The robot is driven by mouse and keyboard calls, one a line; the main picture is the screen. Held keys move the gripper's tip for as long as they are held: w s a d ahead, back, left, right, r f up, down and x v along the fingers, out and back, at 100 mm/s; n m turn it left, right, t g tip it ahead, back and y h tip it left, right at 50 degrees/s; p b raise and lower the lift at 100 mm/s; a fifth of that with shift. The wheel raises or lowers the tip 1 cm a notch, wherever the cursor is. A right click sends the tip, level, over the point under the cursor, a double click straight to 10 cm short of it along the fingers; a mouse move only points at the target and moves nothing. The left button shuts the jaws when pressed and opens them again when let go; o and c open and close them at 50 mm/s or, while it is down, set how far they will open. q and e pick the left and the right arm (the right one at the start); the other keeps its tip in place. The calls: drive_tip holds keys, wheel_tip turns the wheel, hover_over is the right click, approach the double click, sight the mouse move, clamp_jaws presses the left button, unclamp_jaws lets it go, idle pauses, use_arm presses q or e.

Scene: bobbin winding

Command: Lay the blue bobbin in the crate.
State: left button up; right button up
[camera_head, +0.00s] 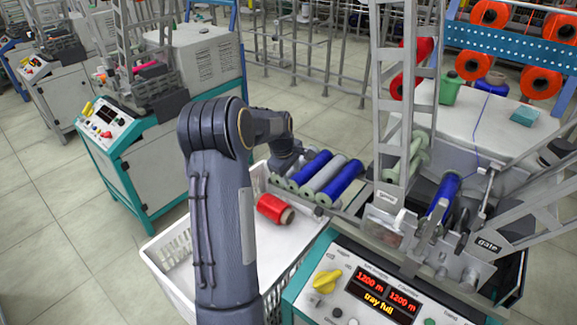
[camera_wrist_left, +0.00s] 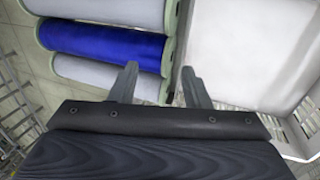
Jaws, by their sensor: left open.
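Two blue bobbins, a left one (camera_head: 311,166) and a right one (camera_head: 344,180), lie in a tray with a grey bobbin (camera_head: 325,174) between them. In the left wrist view one blue bobbin (camera_wrist_left: 100,44) lies between two pale grey bobbins, with green end flanges. My left gripper (camera_wrist_left: 158,78) is open and empty, its fingers over the flange end of the lower grey bobbin; I cannot tell whether they touch. The white crate (camera_head: 160,262) stands below the tray and holds a red bobbin (camera_head: 272,210). My right gripper is out of view.
The winding machine, with another blue bobbin (camera_head: 443,198) mounted on it, stands on the right. Its control panel (camera_head: 365,290) shows "tray full". My left arm covers part of the crate, which has free floor inside. Another machine (camera_head: 165,130) stands behind left.

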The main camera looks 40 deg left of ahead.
use_arm(q)
drive_tip(key=shift+x, duration=0.95)
drive_tip(key=shift+s+d, duration=0.1)
clamp_jaws()
drive_tip(key=shift+r, duration=0.1)
